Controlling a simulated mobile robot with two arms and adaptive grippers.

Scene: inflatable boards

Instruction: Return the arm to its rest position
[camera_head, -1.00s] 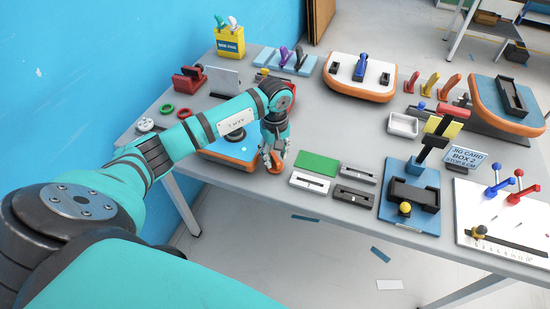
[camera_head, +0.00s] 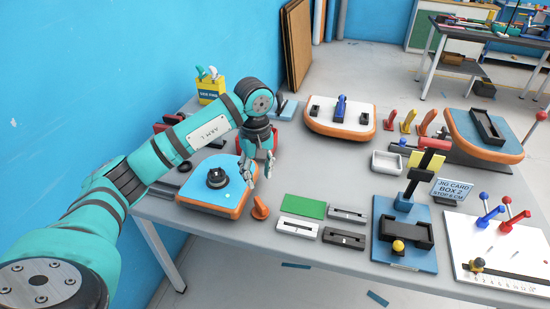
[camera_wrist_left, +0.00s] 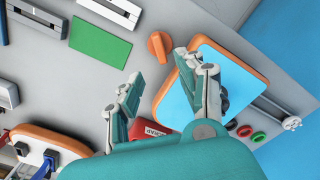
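My left gripper (camera_head: 258,172) hangs over the table beside the blue board with the orange rim (camera_head: 225,197). In the wrist view its two fingers (camera_wrist_left: 157,85) stand apart with nothing between them. An orange fin-like piece (camera_head: 260,207) stands on the table by the board's right edge, below and apart from the fingers. It also shows in the wrist view (camera_wrist_left: 158,46), beyond the fingertips. A black round fitting (camera_head: 217,178) sits on the blue board. My right gripper is not in view.
A green pad (camera_head: 304,206) and several slotted blocks (camera_head: 297,229) lie right of the orange piece. Behind my gripper are a white board (camera_head: 325,122) and a yellow box (camera_head: 211,90). A blue stand (camera_head: 385,255) and a sign (camera_head: 453,190) are farther right.

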